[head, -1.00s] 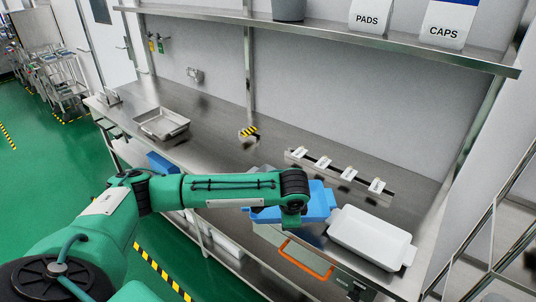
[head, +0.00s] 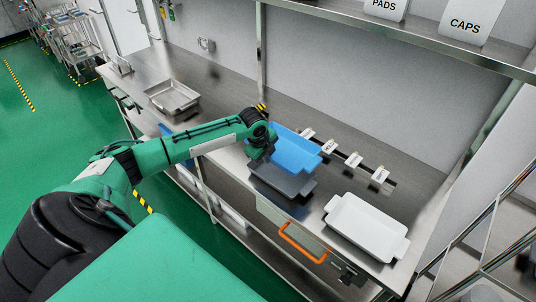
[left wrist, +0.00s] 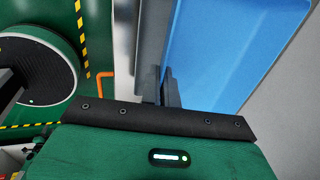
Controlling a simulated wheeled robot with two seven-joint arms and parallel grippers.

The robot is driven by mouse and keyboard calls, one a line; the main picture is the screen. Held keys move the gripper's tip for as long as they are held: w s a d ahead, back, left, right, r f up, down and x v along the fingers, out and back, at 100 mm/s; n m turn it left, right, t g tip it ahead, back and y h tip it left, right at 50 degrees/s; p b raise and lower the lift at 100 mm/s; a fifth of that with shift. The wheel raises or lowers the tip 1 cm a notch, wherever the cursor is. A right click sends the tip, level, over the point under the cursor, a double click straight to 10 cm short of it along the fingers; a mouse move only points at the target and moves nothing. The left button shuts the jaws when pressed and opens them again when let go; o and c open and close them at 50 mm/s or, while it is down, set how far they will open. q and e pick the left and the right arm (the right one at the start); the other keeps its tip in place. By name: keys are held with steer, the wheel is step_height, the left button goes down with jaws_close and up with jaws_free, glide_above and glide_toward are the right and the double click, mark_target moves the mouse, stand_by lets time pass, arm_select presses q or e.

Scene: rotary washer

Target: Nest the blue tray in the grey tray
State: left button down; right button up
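The blue tray (head: 298,146) is tilted in the head view, above and behind the dark grey tray (head: 290,182), overlapping its far side in the picture. It looks raised, not nested. The grey tray is on the counter near its front edge, partly hidden by my arm. My left gripper (head: 266,153) is at the blue tray's near-left edge. In the left wrist view its dark fingers (left wrist: 168,92) are close together at the blue tray's wall (left wrist: 225,50) and seem shut on it; the fingertips are partly hidden. My right gripper is not in view.
A white tray (head: 366,229) stands to the right on the steel counter. A metal tray (head: 172,97) stands at the far left. Several labelled holders (head: 353,160) line the back. An orange handle (head: 303,243) is on the front below the counter. A shelf (head: 400,40) runs above.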

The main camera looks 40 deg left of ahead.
arm_select(q)
steer(key=shift+f, duration=0.35)
step_height(320, 180, down, 6)
steer(key=b, duration=0.6)
steer(key=shift+r, duration=0.2)
steer(key=shift+f+b, duration=0.55)
steer(key=shift+f, duration=1.15)
steer(key=shift+s+d+f, duration=0.15)
steer(key=shift+s+f, duration=0.1)
steer(key=shift+f, duration=0.05)
steer(key=shift+w+f, duration=0.15)
steer(key=shift+f, duration=0.1)
